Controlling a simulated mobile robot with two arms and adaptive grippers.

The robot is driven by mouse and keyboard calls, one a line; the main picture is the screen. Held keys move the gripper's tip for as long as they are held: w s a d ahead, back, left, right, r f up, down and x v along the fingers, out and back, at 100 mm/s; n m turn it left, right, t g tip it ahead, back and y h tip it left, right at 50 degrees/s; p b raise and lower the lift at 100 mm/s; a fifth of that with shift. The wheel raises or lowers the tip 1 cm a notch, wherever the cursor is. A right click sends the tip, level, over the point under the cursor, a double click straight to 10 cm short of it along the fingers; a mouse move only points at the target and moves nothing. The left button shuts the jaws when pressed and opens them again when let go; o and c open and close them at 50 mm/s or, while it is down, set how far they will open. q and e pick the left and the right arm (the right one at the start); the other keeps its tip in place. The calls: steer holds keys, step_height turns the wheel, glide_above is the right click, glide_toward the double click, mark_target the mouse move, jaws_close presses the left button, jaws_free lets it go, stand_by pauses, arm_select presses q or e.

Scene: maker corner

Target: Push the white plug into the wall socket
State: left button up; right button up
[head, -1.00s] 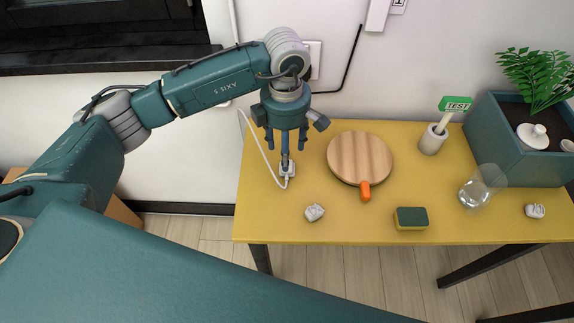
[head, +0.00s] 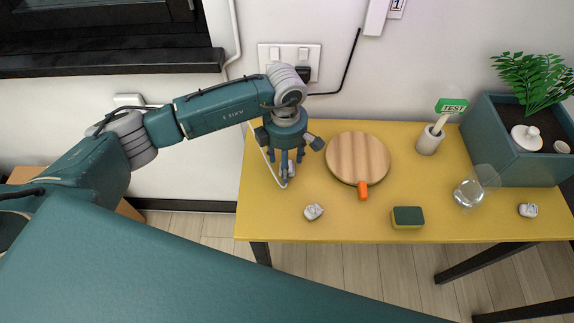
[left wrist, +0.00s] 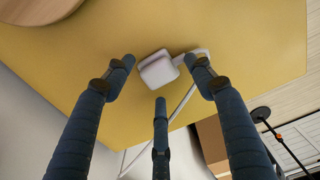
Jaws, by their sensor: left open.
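The white plug (head: 291,169) is on the yellow table near its left end, under my left gripper (head: 286,159). It also shows in the left wrist view (left wrist: 158,70), with its white cord leading off to the right and down. The left gripper's three dark fingers (left wrist: 163,78) are open and spread around the plug, with gaps visible between them and it. The wall socket plate (head: 271,62) is on the wall behind the table, above the gripper; a black plug (head: 303,73) sits in its right side. The arm hides part of the plate. My right gripper is not in view.

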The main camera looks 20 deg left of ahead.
arm_select(q)
steer(key=shift+c, duration=0.5)
steer(key=c, duration=1.1)
steer(key=shift+r, duration=0.1)
steer(key=shift+r+b, duration=2.15)
steer(key=shift+r, duration=7.8)
steer(key=shift+s+a+f+m, duration=0.2)
steer(key=shift+s+m, duration=0.05)
steer(key=shift+m, duration=0.35)
steer(key=s+m, duration=0.2)
steer(key=m, duration=0.1)
steer(key=s+a+f+m, duration=0.1)
steer(key=m, duration=0.2)
steer(key=s+a+f+m, duration=0.1)
steer(key=s+m, duration=0.1)
steer(key=m, duration=0.2)
steer(key=shift+s+f, duration=0.15)
steer(key=shift+s, duration=0.2)
steer(key=shift+c, duration=0.2)
steer(key=s+a+f+m, duration=0.1)
steer(key=s+f+m, duration=0.1)
steer(key=s+m, duration=0.5)
steer(key=m, duration=0.3)
steer(key=shift+s+a+f, duration=0.25)
steer(key=shift+s, duration=0.1)
